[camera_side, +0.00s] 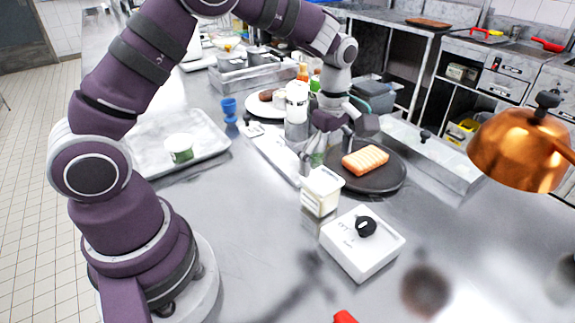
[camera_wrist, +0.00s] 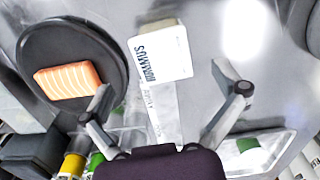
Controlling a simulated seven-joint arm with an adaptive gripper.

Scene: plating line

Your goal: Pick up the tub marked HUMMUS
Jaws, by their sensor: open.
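The tub marked HUMMUS (camera_wrist: 160,57) is a white, squarish tub with dark lettering, at the top middle of the wrist view. In the side view the tub (camera_side: 321,188) stands upright on the steel counter, in front of the dark plate. My gripper (camera_wrist: 165,104) is open and empty, its two fingers spread wide below the tub in the wrist view. In the side view my gripper (camera_side: 336,148) is just behind and above the tub, apart from it. The fingertips are partly hidden among bottles there.
A dark round plate (camera_side: 388,182) with a salmon-coloured fillet (camera_side: 365,160) lies beside the tub. A white box with a black knob (camera_side: 362,243) stands in front. A copper lamp (camera_side: 520,148) hangs at right. A tray (camera_side: 210,147) with a small cup is at left.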

